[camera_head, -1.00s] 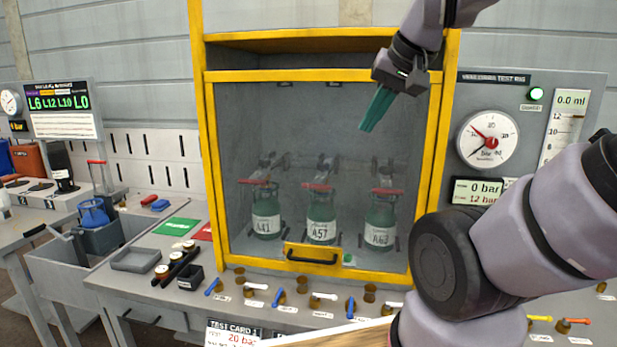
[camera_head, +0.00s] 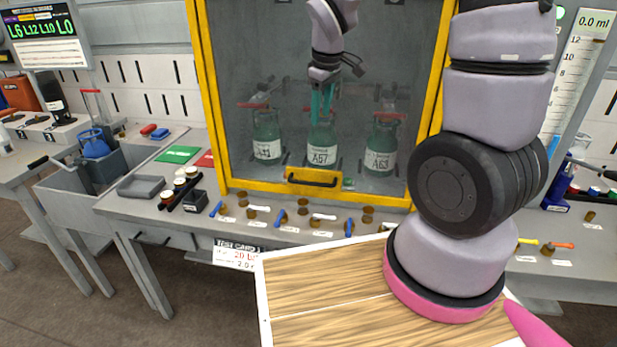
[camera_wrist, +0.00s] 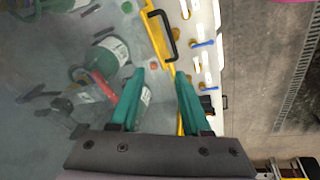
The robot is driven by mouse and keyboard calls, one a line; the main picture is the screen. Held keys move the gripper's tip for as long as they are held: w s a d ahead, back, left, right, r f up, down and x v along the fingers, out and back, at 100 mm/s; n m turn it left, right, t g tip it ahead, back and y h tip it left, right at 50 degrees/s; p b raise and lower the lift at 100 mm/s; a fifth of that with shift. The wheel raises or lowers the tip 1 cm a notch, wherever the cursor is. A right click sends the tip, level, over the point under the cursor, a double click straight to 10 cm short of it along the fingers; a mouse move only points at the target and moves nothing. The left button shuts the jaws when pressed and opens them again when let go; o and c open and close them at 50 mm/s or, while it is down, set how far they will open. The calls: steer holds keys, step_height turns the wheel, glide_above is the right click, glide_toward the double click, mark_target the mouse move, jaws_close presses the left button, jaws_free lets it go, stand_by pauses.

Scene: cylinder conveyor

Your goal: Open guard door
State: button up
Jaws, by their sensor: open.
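The guard door (camera_head: 352,95) is a clear panel in a yellow frame and is shut, its lower edge down at the bench. Its black handle (camera_head: 312,181) sits on a yellow plate at the bottom middle. In the wrist view the handle (camera_wrist: 163,36) is ahead of the fingers, near the top centre. My gripper (camera_head: 321,118) has green fingers pointing down, in front of the panel and above the handle, apart from it. In the wrist view my gripper (camera_wrist: 160,85) is open, with nothing between the fingers. Green cylinders (camera_head: 321,148) stand behind the panel.
Small brass fittings and coloured tools (camera_head: 282,217) lie along the bench front, just below the door. A grey tray (camera_head: 141,187) and a black rack (camera_head: 180,191) are at the left. A wooden board (camera_head: 325,290) is in front of the bench.

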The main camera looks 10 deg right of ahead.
mark_target(309, 182)
steer(key=w+f+n, duration=0.1)
steer(key=f, duration=0.6)
steer(key=w+a+f+n, duration=0.1)
steer(key=f+n, duration=0.1)
steer(key=f, duration=0.5)
steer(key=w+a+f+n+g, duration=0.1)
steer(key=f+n, duration=0.1)
steer(key=f, duration=0.6)
steer(key=shift+w+a+h, duration=0.2)
steer(key=shift+w+h, duration=0.15)
steer(key=shift+h, duration=0.05)
jaws_close()
